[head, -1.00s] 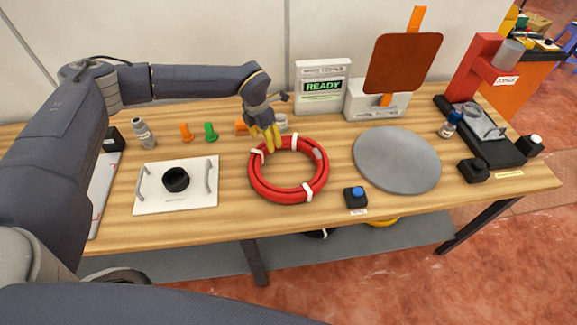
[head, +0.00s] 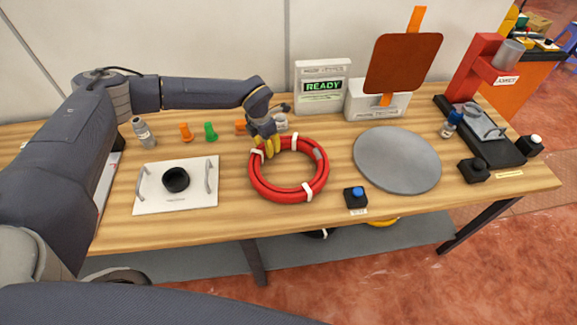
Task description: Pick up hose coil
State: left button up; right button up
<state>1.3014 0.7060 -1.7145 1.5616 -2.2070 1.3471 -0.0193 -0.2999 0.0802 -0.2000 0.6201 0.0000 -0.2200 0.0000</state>
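The red hose coil (head: 258,184) lies flat on the wooden table, with several white bands around it. My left gripper (head: 268,149) points down at the coil's upper left part, its yellow fingertips at the coil's tube. The fingers overlap the tube in this view, and I cannot tell whether they are closed on it. My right gripper is not in view.
A white plate with handles and a black cup (head: 148,201) lies left of the coil. A grey disc (head: 396,160) lies right of it, and a black box with a blue button (head: 355,197) sits in front. A READY display (head: 322,87) stands behind.

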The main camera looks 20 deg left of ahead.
pick_arm(q)
grip_shut()
jog(key=shift+r, duration=0.1)
